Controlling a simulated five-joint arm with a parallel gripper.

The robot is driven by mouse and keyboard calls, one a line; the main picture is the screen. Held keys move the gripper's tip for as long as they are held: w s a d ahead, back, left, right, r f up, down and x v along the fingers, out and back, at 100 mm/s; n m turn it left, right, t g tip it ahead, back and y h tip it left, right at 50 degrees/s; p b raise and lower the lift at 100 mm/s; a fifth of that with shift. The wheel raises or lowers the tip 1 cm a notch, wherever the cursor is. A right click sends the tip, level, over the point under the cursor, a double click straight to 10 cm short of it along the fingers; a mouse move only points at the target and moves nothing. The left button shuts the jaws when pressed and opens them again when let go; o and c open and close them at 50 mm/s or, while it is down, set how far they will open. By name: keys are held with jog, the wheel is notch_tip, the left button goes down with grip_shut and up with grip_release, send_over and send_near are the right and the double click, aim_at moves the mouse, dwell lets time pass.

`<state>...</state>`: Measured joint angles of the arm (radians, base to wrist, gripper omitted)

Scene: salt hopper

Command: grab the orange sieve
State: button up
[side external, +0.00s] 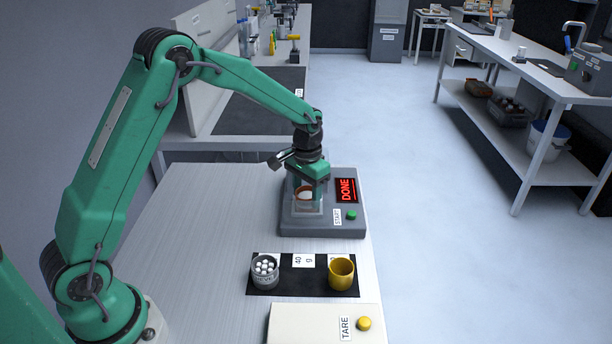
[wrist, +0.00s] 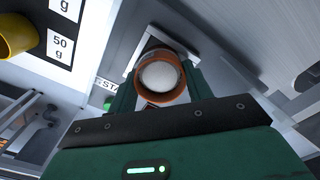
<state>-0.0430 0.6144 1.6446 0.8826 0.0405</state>
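The orange sieve (wrist: 141,91) shows in the wrist view as an orange ring with a white, rounded fill inside. It sits between the two green fingers of my gripper (wrist: 160,82), one on each side and very close to its wall. I cannot tell whether they press on it. In the side external view my gripper (side external: 307,190) points down over the grey machine (side external: 318,228), and part of the sieve (side external: 304,195) shows between the fingers. The machine's display (side external: 346,190) reads DONE in red.
A green START button (side external: 351,215) is on the machine. In front, a black mat (side external: 302,287) holds a grey cup of white pieces (side external: 265,271) and a yellow cup (side external: 341,273). A pale box with a yellow TARE button (side external: 364,323) is nearest. The bench (side external: 200,225) is clear at left.

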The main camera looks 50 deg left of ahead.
aim_at(307, 192)
jog(key=shift+c, duration=0.5)
jog(key=shift+r, duration=0.1)
notch_tip(307, 192, up, 10)
jog(key=shift+f, duration=0.1)
dwell(0.7)
